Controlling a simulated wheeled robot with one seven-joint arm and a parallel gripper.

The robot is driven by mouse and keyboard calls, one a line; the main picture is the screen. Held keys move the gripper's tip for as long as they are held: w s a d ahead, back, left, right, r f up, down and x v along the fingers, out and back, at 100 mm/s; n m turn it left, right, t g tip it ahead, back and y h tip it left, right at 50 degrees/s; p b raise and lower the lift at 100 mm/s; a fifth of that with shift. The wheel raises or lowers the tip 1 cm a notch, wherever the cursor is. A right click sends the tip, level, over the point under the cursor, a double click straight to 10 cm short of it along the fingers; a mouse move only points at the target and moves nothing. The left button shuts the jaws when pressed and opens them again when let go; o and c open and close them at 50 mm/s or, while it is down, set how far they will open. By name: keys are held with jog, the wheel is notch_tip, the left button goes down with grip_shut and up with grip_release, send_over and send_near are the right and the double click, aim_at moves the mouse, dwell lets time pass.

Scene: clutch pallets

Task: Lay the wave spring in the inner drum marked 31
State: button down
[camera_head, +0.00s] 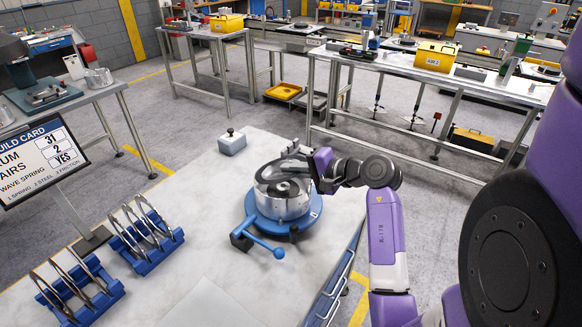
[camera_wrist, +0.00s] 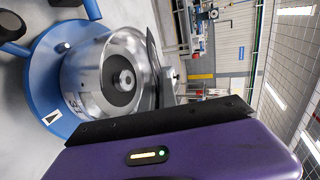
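The silver drum (camera_head: 283,204) stands upright in a round blue fixture (camera_head: 262,222) on the near table. My gripper (camera_head: 300,162) is over the drum's right and far rim. It appears shut on a thin grey ring, seen nearly edge-on in the wrist view (camera_wrist: 153,72), which I take to be the wave spring. The ring is beside the drum's mouth in that view; whether they touch is unclear. The fingertips are partly hidden.
Two blue racks (camera_head: 146,251) (camera_head: 82,303) with upright rings stand at the left. A build card (camera_head: 42,158) reads 31, 2, YES. A small grey block (camera_head: 232,144) sits behind the drum. A blue handle (camera_head: 265,245) sticks out in front. The table front is clear.

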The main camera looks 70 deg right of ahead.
aim_at(291, 193)
jog(key=shift+f+b, duration=1.9)
jog(key=shift+f, duration=0.35)
jog(key=c, duration=1.6)
grip_release()
